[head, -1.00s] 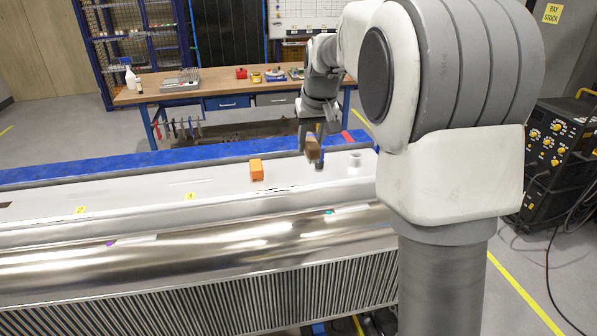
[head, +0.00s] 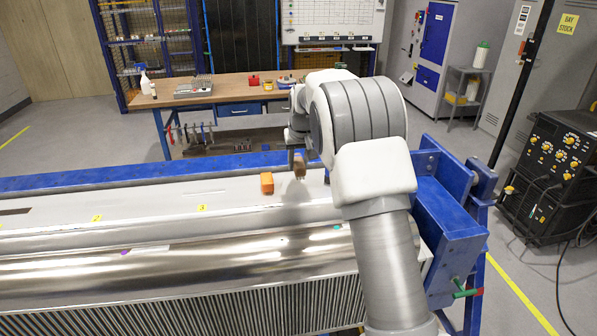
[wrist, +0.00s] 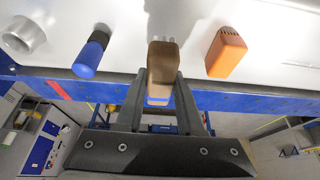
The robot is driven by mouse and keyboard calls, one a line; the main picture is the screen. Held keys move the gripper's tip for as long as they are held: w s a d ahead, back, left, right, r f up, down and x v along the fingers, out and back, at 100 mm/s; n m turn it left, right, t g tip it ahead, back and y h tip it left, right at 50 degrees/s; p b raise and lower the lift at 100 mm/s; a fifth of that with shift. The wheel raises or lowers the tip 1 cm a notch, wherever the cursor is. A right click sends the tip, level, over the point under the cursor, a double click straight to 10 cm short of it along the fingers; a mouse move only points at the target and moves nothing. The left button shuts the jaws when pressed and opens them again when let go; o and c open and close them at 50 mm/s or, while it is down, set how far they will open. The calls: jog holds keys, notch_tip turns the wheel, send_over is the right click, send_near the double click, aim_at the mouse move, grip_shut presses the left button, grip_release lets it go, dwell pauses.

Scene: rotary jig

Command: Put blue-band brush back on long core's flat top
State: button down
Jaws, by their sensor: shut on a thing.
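My gripper (wrist: 160,92) is shut on a brown wooden brush (wrist: 160,62), its pale bristle end pointing away from the wrist. A little blue shows low on it between the fingers; I cannot tell if this is its band. In the head view, the brush (head: 299,167) is held over the far part of the long core's pale flat top (head: 140,207), just right of an orange block. The flat top also shows in the wrist view (wrist: 270,20). I cannot tell whether the brush touches it.
The orange block (wrist: 226,52) stands on the flat top on one side of the brush. A blue-and-black handled tool (wrist: 91,52) and a metal ring (wrist: 24,36) are on the other side. A blue rail (head: 90,178) runs along the back. Yellow labels mark the flat top.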

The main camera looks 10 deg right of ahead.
jog(key=shift+f+p, duration=0.4)
jog(key=shift+f, duration=1.55)
jog(key=shift+f, duration=0.2)
jog(key=c, duration=0.5)
grip_release()
